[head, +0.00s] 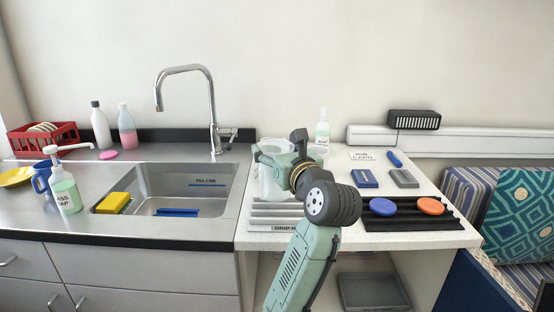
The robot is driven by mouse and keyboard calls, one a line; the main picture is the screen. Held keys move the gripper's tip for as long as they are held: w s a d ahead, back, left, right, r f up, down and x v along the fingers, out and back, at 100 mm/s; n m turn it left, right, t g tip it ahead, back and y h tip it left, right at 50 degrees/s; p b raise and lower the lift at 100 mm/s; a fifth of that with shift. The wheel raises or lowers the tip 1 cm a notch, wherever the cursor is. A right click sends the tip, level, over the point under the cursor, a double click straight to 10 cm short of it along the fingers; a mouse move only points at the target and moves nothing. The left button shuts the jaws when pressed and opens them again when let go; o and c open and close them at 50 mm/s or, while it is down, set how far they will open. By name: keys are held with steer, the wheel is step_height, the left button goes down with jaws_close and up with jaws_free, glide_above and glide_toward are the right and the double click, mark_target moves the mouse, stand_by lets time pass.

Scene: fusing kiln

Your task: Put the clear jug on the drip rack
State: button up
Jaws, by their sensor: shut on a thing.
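The clear jug (268,178) is a pale, see-through vessel right of the sink. My gripper (284,168) is shut on the jug, its fingers partly hidden by my wrist and the jug. The jug is above or at the back part of a light ribbed rack (265,222) with a label on its front edge. I cannot tell whether the jug's base touches this rack. A dark ribbed rack (385,224) to the right holds a blue disc (383,207) and an orange disc (431,206). I cannot read which rack is the drip rack.
The steel sink (155,205) with a tall tap (211,110) lies left, a yellow sponge (112,203) at its edge. A soap pump bottle (66,192) stands further left. Blue and grey blocks (364,179) and a bottle (322,128) stand behind the dark rack.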

steer(key=shift+f, duration=1.65)
steer(key=shift+f, duration=0.15)
steer(key=o, duration=1.6)
steer(key=shift+s+d, duration=0.1)
steer(key=shift+s, duration=0.05)
steer(key=b+v, duration=0.1)
steer(key=v, duration=1)
steer(key=shift+s+b, duration=0.35)
steer(key=shift+s, duration=0.05)
